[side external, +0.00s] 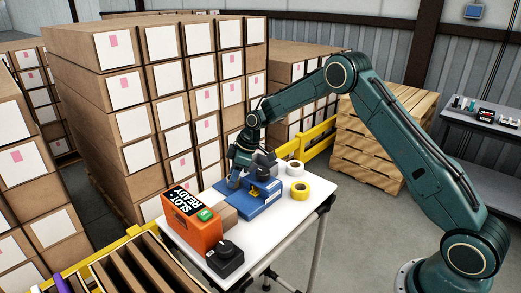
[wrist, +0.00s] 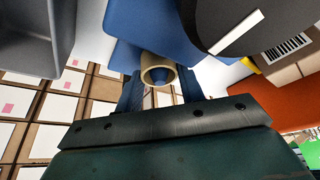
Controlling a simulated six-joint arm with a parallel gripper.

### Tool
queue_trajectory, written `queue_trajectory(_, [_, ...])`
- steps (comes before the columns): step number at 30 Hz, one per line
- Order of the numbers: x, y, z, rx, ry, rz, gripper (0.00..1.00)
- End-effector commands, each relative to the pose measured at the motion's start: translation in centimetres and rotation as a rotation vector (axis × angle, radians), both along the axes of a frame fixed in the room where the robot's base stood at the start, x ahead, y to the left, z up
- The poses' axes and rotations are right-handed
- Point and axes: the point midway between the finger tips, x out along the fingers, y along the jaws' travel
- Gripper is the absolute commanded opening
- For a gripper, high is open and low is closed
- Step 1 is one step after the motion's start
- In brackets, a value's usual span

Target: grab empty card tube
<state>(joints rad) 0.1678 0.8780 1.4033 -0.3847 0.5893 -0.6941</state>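The card tube (wrist: 147,76) is a short tan ring in the wrist view, seen at its end against a blue machine (wrist: 125,22). In the side view my gripper (side external: 236,181) points down at the left part of the blue machine (side external: 262,203) on the white table (side external: 290,232). The tube cannot be made out there.
An orange box (side external: 190,225) marked "SLOT READY" and a black button box (side external: 226,258) stand at the table's front left. A white roll (side external: 295,168) and a yellow roll (side external: 300,189) lie at the right. Tall carton stacks (side external: 140,150) rise behind the table.

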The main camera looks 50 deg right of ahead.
Motion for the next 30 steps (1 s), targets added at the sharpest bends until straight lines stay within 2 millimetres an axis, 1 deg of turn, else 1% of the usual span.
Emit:
queue_trajectory(11, [0.0,0.0,0.0,0.0,0.0,0.0,0.17])
queue_trajectory(17, [0.0,0.0,0.6,0.0,-0.001,0.0,0.17])
queue_trajectory(23, [0.1,0.0,2.5,-0.001,-0.004,0.0,0.17])
queue_trajectory(26, [0.1,0.0,4.1,0.0,-0.005,0.001,0.17])
queue_trajectory(30, [0.1,0.0,6.7,-0.001,-0.005,0.0,0.17])
